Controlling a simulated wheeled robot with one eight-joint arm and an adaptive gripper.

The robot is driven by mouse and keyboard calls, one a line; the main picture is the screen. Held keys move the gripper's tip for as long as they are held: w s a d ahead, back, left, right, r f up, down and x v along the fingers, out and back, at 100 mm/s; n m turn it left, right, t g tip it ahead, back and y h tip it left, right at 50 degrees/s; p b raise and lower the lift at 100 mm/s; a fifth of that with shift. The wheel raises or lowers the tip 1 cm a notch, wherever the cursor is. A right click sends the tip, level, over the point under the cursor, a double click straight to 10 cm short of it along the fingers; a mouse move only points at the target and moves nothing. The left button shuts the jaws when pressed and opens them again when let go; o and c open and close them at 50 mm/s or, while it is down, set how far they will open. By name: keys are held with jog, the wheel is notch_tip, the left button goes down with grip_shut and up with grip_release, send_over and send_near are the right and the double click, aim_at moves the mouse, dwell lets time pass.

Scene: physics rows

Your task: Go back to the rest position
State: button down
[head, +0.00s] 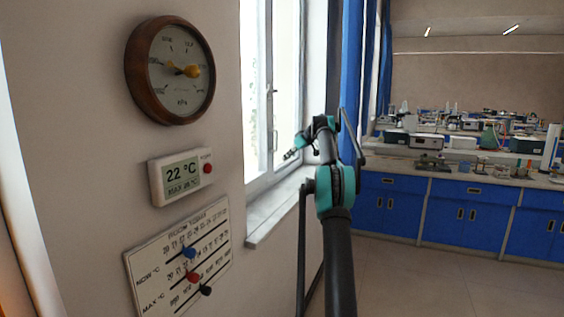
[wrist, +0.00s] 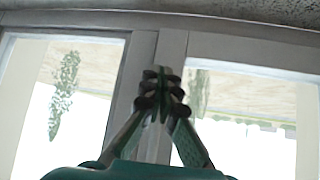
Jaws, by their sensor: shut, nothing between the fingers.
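My gripper (head: 290,155) is at the end of my dark and teal arm, in front of the window in the head view. It points to the left and is small there. In the wrist view my gripper (wrist: 160,82) is shut, its fingertips together with nothing between them. The window frame (wrist: 145,50) stands behind the fingers. My gripper is apart from the wall panel and touches nothing that I can see.
On the left wall hang a round gauge (head: 155,75), a thermometer display reading 22 °C (head: 158,187) and a slider board (head: 140,262) with blue, red and black knobs. A window sill (head: 262,225) juts out beside my arm. Blue cabinets (head: 385,205) stand behind clear floor (head: 440,285).

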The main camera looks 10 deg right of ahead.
jog(key=w+d+v, duration=0.1)
jog(key=v, duration=0.4)
jog(key=s+a+f+m+g+h, duration=0.1)
jog(key=s+a+f, duration=0.35)
jog(key=s, duration=0.35)
jog(key=s+a+f+m+g+h, duration=0.1)
jog(key=s+a+f+m, duration=0.1)
jog(key=s+a+f, duration=0.45)
jog(key=s+a+f+m+h, duration=0.1)
jog(key=s+a, duration=0.2)
jog(key=s, duration=0.7)
jog(key=s+a+f+m+h, duration=0.1)
jog(key=s+f, duration=0.7)
jog(key=s, duration=0.5)
jog(key=s+a+f+m+h, duration=0.1)
jog(key=s+f, duration=0.7)
jog(key=s, duration=0.5)
jog(key=s+a+f+m+g+h, duration=0.1)
jog(key=s+a+f, duration=0.1)
jog(key=s+f, duration=0.6)
jog(key=s, duration=0.5)
jog(key=shift+m, duration=0.4)
jog(key=shift+w+r, duration=0.1)
jog(key=shift+w, duration=0.1)
